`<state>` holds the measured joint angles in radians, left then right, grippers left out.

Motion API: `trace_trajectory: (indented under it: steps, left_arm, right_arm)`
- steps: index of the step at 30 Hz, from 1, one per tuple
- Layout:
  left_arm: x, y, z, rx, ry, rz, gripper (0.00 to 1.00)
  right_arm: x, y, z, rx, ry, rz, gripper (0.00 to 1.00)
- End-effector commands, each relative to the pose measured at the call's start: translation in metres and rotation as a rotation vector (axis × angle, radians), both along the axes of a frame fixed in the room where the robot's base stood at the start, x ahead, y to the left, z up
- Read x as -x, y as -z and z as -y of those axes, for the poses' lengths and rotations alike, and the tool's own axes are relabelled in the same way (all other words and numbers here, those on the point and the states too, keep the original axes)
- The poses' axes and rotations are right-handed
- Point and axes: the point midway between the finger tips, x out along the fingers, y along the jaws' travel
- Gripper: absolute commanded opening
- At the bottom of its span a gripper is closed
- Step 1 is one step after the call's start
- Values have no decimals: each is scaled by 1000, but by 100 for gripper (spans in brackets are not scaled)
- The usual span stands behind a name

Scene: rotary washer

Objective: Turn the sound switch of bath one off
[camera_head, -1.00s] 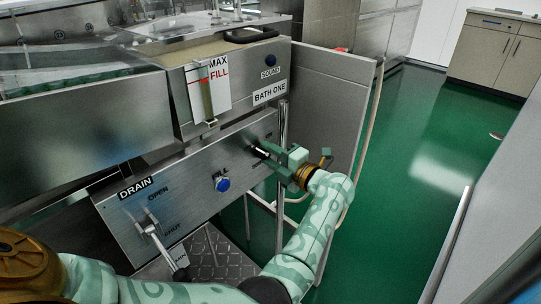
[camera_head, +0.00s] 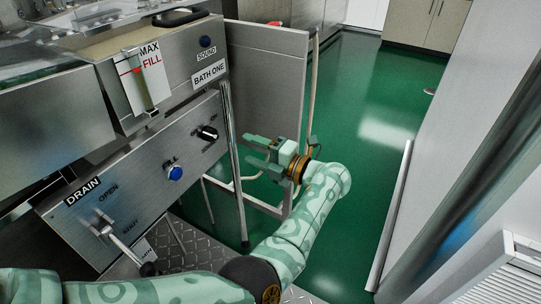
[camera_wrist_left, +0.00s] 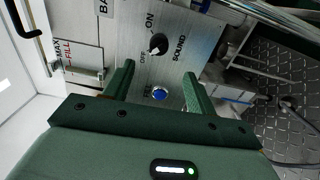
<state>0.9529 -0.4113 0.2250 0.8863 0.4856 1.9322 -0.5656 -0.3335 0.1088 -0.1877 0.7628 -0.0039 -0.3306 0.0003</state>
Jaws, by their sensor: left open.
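The black sound switch (camera_head: 207,133) is a rotary knob on the sloping lower steel panel of bath one. It also shows in the left wrist view (camera_wrist_left: 158,43), between the words ON and OFF and beside the word SOUND. Its narrow lower-left end appears to lie toward OFF, though the picture is small. My left gripper (camera_head: 250,152) is open and empty, to the right of the switch and apart from it. In the left wrist view its two fingers (camera_wrist_left: 158,76) stand apart, with the knob ahead of them. My right gripper is not in view.
A vertical steel post (camera_head: 233,160) stands between the panel and my left gripper. A dark blue button (camera_head: 205,41) sits above BATH ONE. Green floor (camera_head: 360,170) is clear at right.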

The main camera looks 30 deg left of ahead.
Motion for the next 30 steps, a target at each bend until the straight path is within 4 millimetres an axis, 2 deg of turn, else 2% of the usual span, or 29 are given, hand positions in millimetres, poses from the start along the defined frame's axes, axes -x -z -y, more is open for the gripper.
trace_trajectory:
  steps: [3, 9, 26, 29, 30]
  left_arm:
    - [1, -3, 26, -3, 3, 0, 56]
    - [3, 0, 50, -1, 1, 0, 56]
    - [4, -1, 53, 1, -1, 0, 56]
    - [6, -19, 53, 1, -1, 13, 56]
    - [7, -33, 53, 1, -1, 24, 56]
  right_arm:
    - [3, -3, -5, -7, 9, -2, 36]
    - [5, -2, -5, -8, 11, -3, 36]
    - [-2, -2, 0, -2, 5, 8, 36]
    - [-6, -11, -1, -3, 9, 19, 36]
    - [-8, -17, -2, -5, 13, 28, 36]
